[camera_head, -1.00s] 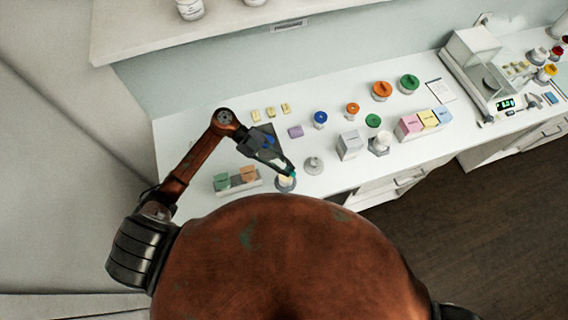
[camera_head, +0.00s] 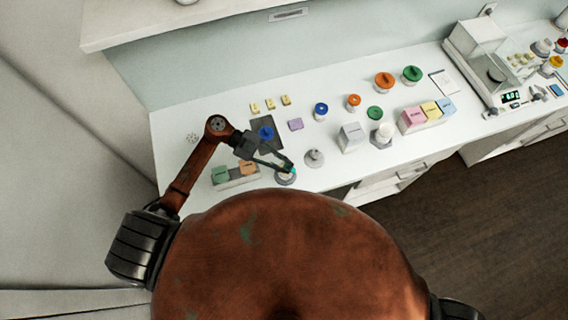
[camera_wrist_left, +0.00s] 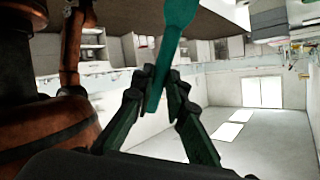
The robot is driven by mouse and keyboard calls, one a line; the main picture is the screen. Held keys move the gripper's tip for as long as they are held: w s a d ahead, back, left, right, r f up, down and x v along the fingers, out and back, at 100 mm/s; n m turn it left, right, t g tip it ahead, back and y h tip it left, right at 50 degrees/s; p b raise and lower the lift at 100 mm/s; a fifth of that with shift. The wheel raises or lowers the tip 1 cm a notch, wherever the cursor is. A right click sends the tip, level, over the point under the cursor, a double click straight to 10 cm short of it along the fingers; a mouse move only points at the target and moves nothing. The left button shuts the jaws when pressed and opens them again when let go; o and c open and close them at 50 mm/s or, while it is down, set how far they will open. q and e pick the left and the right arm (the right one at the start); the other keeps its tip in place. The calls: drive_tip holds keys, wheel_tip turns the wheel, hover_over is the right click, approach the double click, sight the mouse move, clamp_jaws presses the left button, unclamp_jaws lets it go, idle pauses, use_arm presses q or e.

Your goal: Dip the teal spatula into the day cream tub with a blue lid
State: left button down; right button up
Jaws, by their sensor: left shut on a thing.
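My left gripper (camera_head: 282,165) is shut on the teal spatula (camera_wrist_left: 172,45), which sticks out beyond the fingertips in the wrist view. In the head view only a little teal shows at the fingertips, right over a small tub (camera_head: 286,180) near the counter's front edge. The fingers partly cover this tub; I cannot tell whether the spatula's tip is inside it. A loose blue lid (camera_head: 266,132) lies on a dark mat behind the gripper. Another jar (camera_head: 321,111) wears a blue lid farther back. My right gripper is not in view.
A rack with green and orange blocks (camera_head: 236,182) stands left of the tub. A grey-white round piece (camera_head: 314,158) stands close to its right.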

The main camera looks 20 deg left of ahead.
use_arm(q)
wheel_tip(320, 180, down, 4)
drive_tip(key=shift+f+b, duration=0.2)
drive_tip(key=shift+b, duration=0.95)
drive_tip(key=shift+r, duration=0.1)
wheel_tip(320, 180, up, 5)
drive_tip(key=p, duration=0.4)
drive_tip(key=shift+p, duration=0.4)
drive_tip(key=shift+r+p, duration=0.9)
drive_tip(key=shift+r, duration=0.05)
